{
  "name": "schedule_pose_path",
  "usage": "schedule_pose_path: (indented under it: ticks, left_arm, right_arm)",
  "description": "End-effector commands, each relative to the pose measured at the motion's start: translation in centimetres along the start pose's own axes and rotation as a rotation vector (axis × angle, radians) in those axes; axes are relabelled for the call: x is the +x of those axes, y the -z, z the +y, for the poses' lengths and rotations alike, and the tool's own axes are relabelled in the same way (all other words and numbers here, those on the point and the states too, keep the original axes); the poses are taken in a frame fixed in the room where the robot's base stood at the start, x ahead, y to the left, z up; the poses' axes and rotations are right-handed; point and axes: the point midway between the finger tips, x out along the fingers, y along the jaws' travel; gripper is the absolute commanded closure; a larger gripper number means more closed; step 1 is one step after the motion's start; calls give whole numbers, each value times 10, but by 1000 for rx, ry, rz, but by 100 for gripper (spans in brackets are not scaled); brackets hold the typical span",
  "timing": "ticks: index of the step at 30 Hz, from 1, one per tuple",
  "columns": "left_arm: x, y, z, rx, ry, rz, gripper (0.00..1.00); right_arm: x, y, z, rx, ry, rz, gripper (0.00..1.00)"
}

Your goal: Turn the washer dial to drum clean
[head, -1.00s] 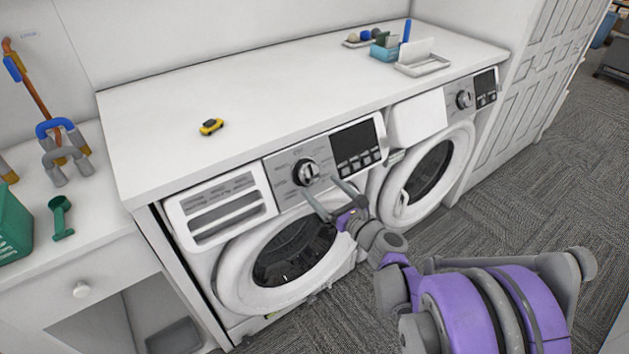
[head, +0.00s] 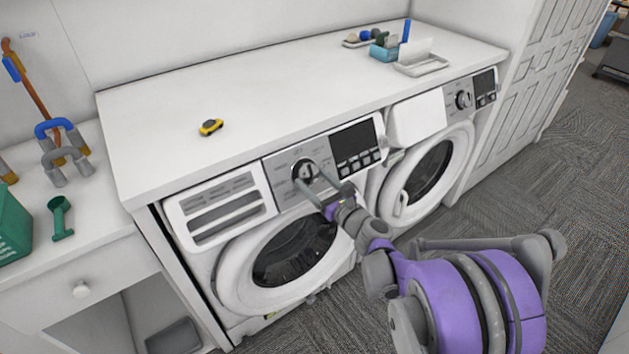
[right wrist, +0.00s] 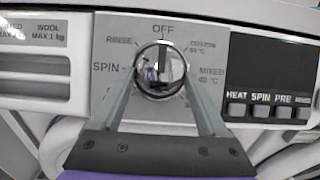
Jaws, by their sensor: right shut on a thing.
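The washer dial (head: 304,170) is a round chrome knob on the control panel of the left front-loading washer (head: 228,262). In the right wrist view the dial (right wrist: 160,70) sits amid the printed labels OFF, RINSE, SPIN, COTTON and MIXED. Labels lower down are hidden by my fingers. My right gripper (right wrist: 160,85) has a finger on each side of the dial and is shut on it. In the head view the right gripper (head: 310,182) reaches the dial from the lower right. My left gripper is not in view.
Right of the dial are a dark display and several buttons (right wrist: 265,110). A drawer (head: 220,208) is on its left. A white counter (head: 270,100) overhangs the panel, with a yellow toy car (head: 211,127) on it. A second washer (head: 432,165) stands to the right.

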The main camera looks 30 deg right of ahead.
Motion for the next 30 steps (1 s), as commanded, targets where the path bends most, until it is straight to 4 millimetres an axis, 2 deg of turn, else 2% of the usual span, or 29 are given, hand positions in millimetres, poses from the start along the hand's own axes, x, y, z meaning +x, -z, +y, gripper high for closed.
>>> schedule_pose_path:
  ticks: [1,2,14,30]
  left_arm:
    - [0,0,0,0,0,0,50]
    - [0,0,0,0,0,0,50]
    - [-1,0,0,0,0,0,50]
    - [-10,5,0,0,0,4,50]
  right_arm:
    - [0,0,0,0,0,0,74]
    - [0,0,0,0,0,0,79]
    - [0,0,-2,-75,-38,0,79]
    - [1,-4,-10,-488,-248,0,79]
